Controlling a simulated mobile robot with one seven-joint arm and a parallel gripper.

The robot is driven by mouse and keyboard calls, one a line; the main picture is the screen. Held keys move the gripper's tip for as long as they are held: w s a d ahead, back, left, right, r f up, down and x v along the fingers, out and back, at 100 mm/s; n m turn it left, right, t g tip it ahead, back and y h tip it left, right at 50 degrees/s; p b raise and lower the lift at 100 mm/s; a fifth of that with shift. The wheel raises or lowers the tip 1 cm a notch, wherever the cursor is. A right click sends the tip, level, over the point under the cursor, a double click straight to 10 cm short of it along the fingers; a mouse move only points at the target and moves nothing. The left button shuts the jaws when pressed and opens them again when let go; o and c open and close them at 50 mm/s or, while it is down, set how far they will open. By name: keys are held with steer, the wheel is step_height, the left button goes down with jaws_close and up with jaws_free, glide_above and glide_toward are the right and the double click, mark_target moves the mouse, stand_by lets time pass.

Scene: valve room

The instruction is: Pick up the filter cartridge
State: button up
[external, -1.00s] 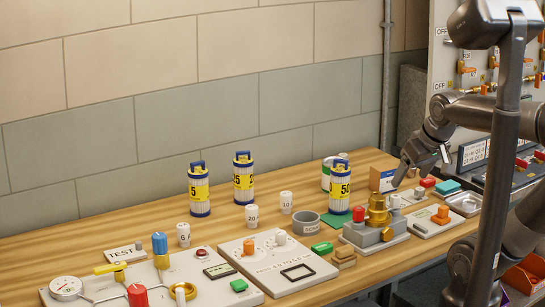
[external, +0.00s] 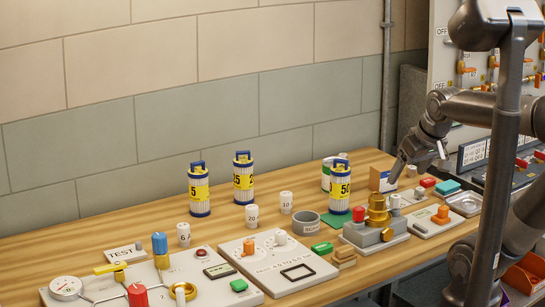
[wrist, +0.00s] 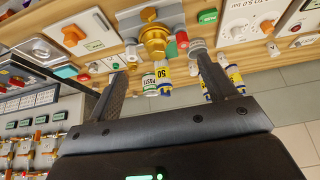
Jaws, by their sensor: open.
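Three white filter cartridges with yellow labels and blue handles stand upright on the wooden bench: one marked 5 (external: 199,190), one marked 25 (external: 243,178) and one marked 50 (external: 340,188). The 50 cartridge is nearest my gripper, on or beside a green mat (external: 333,221). My gripper (external: 418,168) is open and empty, above the bench to the right of the 50 cartridge and apart from it. In the wrist view, the 50 cartridge (wrist: 163,76) shows between the fingers of my gripper (wrist: 160,68), farther off. Another cartridge (wrist: 235,78) shows right of the right finger.
A white can (external: 327,173) is close behind that cartridge. A grey cup (external: 307,224) and small white weights (external: 252,214) stand to its left. Instrument panels (external: 272,262) fill the front edge.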

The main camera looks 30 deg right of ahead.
steer(key=w+d+r, duration=0.1)
steer(key=w, duration=1.2)
steer(key=g, duration=0.1)
glide_toward(341, 169)
steer(key=f, duration=0.1)
steer(key=x, duration=0.6)
steer(key=shift+w+a+r, duration=0.15)
steer(key=shift+w+a, duration=0.1)
steer(key=x, duration=0.5)
steer(key=shift+d+f, duration=0.3)
steer(key=shift+d, duration=0.05)
steer(key=c, duration=1.1)
steer(key=shift+r, duration=0.1)
steer(key=shift+c, duration=0.2)
